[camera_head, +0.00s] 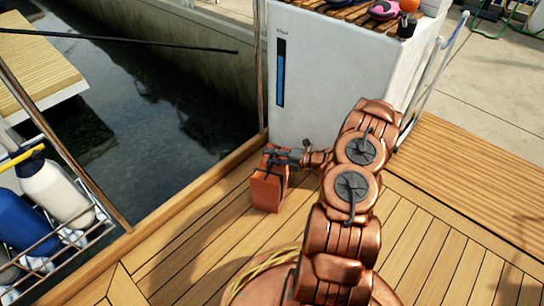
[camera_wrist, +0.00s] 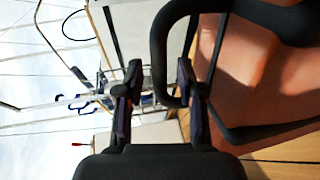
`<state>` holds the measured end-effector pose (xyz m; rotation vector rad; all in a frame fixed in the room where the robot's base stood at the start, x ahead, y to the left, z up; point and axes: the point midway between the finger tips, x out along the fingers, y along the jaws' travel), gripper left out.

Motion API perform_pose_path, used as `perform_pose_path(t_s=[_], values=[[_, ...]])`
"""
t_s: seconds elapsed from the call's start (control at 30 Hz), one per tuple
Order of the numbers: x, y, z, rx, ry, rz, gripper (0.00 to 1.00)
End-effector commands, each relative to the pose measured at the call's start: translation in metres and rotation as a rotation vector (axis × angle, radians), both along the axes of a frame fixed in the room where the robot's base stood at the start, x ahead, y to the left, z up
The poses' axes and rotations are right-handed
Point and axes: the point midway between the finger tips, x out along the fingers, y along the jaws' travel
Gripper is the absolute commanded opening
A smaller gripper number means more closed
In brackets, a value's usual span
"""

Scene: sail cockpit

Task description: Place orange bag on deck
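The orange bag (camera_head: 268,188) is upright at the deck's edge beside the white cabinet wall, at the end of my arm in the head view. Its base looks on or very near the wooden deck (camera_head: 205,225); I cannot tell if it touches. In the wrist view the bag (camera_wrist: 245,85) fills the right side, with a black handle loop (camera_wrist: 158,55) curving toward the fingers. In the head view my gripper (camera_head: 284,155) is at the bag's top, partly hidden.
Water (camera_head: 160,80) lies beyond the deck edge at left. A wire rack (camera_head: 90,225) with white and blue bottles stands at lower left. The white cabinet (camera_head: 320,75) is behind the bag, with items on its slatted top. Deck to the lower right is clear.

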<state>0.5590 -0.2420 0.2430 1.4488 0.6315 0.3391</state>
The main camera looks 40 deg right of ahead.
Motion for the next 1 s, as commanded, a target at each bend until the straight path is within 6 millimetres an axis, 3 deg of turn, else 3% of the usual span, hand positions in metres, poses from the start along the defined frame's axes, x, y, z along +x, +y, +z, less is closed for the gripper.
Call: perform_pose_path(t_s=[0.33, 0.8, 1.0], values=[[-0.002, -0.002, 0.003, -0.001, 0.001, 0.0, 0.38], [-0.07, -0.052, 0.022, -0.002, 0.002, -0.003, 0.38], [-0.089, -0.064, 0.025, 0.002, 0.001, 0.0, 0.38]])
